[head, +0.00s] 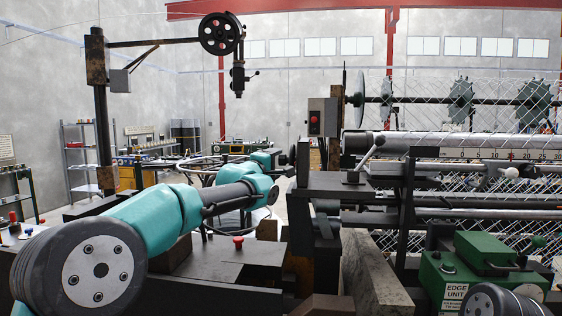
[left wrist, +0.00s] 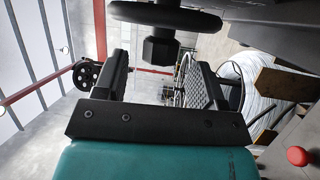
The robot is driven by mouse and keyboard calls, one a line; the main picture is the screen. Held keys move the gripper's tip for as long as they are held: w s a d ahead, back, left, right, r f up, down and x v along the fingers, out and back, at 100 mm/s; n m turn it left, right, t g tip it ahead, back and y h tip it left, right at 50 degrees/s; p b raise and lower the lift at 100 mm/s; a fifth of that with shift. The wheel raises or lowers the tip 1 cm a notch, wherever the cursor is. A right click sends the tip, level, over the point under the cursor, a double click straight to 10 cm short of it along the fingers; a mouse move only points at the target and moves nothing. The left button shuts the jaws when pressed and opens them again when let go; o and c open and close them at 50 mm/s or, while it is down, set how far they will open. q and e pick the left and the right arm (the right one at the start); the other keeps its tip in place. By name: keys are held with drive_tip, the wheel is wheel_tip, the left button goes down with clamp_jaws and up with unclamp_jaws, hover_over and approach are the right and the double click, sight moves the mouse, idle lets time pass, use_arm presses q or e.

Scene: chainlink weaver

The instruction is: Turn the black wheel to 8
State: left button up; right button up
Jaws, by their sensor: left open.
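A black wheel (left wrist: 165,15) with a dark faceted hub fills the top of the left wrist view, seen nearly edge-on. Its hub points down toward the space between my jaws. My left gripper (left wrist: 160,72) is open, with one black finger on each side of that space. I see no object held in it, and I cannot tell whether it touches the hub. In the head view my left gripper (head: 287,161) is small and partly hidden at the end of my teal arm, beside the dark machine frame. No numbers or pointer on the wheel are readable.
A spoked black pulley (head: 219,33) hangs from a post at the upper left. Wire mesh covers the right side.

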sight(281, 160)
use_arm(q)
drive_tip(key=shift+x, duration=1.85)
drive_tip(key=c, duration=0.9)
drive_tip(key=shift+f, duration=0.1)
drive_tip(key=shift+m+t+h, duration=1.2)
drive_tip(key=shift+t, duration=0.3)
drive_tip(key=o, duration=0.9)
